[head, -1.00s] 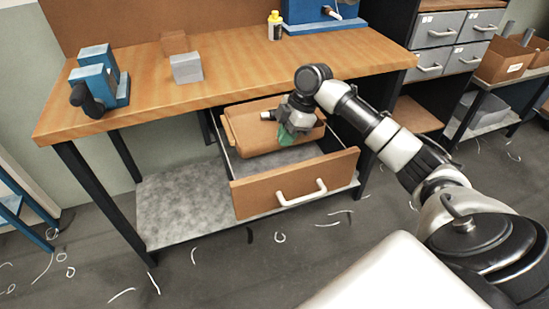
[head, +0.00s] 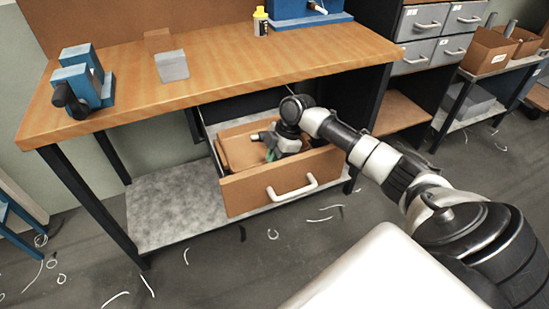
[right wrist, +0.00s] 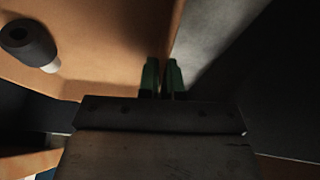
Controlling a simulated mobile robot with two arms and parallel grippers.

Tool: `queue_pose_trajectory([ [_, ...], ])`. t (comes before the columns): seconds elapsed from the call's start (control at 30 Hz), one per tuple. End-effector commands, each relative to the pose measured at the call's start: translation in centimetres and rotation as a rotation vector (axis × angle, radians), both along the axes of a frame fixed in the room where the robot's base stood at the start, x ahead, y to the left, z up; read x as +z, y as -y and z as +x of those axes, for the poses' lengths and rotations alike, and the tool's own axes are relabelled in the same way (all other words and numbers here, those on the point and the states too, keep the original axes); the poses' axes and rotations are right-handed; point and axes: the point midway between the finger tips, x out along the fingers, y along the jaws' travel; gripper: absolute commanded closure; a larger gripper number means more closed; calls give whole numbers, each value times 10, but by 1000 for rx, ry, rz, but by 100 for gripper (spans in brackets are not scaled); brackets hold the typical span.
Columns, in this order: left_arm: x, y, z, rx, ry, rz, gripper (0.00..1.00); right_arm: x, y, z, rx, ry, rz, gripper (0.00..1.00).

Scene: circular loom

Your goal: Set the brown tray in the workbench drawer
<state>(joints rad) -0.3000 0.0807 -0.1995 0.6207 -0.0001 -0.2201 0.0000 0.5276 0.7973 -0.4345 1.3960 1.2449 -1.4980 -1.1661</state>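The brown tray (head: 235,148) sits low inside the pulled-out workbench drawer (head: 250,190), behind its brown front panel. Whether it rests on the drawer floor is hidden. My right gripper (head: 272,154) reaches down to the tray, and its dark wrist covers part of it. In the right wrist view, the two green fingertips (right wrist: 163,75) are close together at the tray's wall, and the tray's inside (right wrist: 105,40) lies to their left. They appear shut on that wall. My left gripper is not in view.
The wooden workbench (head: 220,88) overhangs the back of the drawer. A shelf (head: 170,205) lies below.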

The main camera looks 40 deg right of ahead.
Motion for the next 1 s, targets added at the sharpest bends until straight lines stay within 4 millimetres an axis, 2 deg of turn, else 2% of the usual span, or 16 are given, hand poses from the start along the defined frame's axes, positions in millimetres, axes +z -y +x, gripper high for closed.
queue_pose_trajectory([
  [0.03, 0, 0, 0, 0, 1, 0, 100, 0, 0, 0, 0, 0, 0, 89],
  [0.17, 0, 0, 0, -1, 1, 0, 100, 0, 0, 0, 0, 0, 0, 69],
  [0.47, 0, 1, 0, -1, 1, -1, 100, 3, 1, 0, 0, 1, 0, 69],
  [0.57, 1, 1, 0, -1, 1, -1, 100, 13, 6, -1, -1, 2, -3, 69],
  [0.8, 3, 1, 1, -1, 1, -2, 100, 50, 21, -5, -1, 2, -3, 69],
  [1.0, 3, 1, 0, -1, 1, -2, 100, 69, 27, -6, 0, 1, 0, 69],
])
